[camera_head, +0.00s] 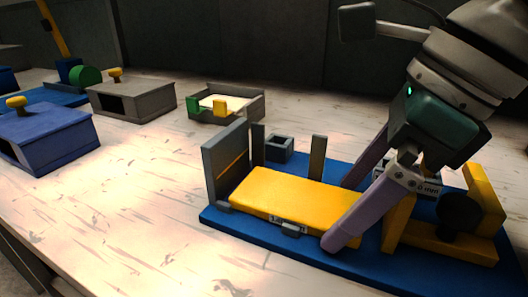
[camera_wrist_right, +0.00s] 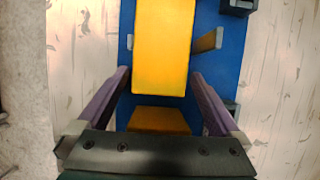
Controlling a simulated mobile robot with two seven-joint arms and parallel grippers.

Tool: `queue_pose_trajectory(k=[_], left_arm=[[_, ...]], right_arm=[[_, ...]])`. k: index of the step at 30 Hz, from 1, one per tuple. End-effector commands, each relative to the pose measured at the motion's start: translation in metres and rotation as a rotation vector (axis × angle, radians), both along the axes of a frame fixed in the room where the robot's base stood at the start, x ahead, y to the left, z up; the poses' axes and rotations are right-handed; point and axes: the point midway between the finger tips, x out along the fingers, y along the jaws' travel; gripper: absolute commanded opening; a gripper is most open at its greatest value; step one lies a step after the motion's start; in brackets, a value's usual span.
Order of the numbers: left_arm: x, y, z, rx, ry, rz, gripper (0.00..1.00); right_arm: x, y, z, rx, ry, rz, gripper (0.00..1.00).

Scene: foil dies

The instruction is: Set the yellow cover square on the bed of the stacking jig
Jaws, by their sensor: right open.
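The yellow cover (camera_head: 290,198) is a long flat plate lying on the stacking jig (camera_head: 222,220), a blue base with grey posts and stops. Its left end is near the upright grey plate (camera_head: 227,165), and its long front edge is by low grey stops. In the right wrist view the cover (camera_wrist_right: 163,45) runs nearly in line with the jig's blue base (camera_wrist_right: 222,62). My right gripper (camera_head: 342,215) is open, its purple fingers on either side of the cover's right end. It also shows in the wrist view (camera_wrist_right: 161,76). My left gripper is out of view.
A yellow block assembly with a black knob (camera_head: 460,213) stands at the jig's right end. A grey tray (camera_head: 252,106) stands behind; a blue box (camera_head: 45,135) and a grey box (camera_head: 132,98) with yellow knobs stand left. The table's front left is clear.

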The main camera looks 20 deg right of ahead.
Motion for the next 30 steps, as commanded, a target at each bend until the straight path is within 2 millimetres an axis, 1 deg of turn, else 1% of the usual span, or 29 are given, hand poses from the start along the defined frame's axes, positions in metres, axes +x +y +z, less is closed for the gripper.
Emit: queue_pose_trajectory(k=[3, 5, 8, 15, 18, 21, 24, 30], left_arm=[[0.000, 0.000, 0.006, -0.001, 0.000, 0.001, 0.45], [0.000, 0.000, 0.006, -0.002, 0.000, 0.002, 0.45], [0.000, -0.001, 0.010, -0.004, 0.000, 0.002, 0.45], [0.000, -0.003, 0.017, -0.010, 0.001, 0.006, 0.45], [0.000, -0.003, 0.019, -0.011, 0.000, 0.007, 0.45], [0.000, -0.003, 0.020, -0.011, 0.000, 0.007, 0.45], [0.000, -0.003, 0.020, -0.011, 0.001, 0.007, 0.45], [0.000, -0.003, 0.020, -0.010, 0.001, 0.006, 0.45]], right_arm=[[0.000, 0.000, 0.006, 0.000, 0.000, 0.000, 1.00], [-0.002, -0.003, 0.012, -0.001, -0.004, 0.000, 1.00], [-0.007, -0.008, 0.031, -0.003, -0.004, 0.000, 1.00], [-0.023, -0.022, 0.081, -0.004, -0.005, -0.001, 1.00], [-0.029, -0.026, 0.097, -0.004, -0.003, -0.001, 1.00], [-0.032, -0.029, 0.108, -0.002, -0.003, -0.002, 1.00], [-0.034, -0.030, 0.113, -0.001, -0.002, -0.001, 1.00], [-0.035, -0.030, 0.114, 0.001, 0.001, 0.000, 1.00]])
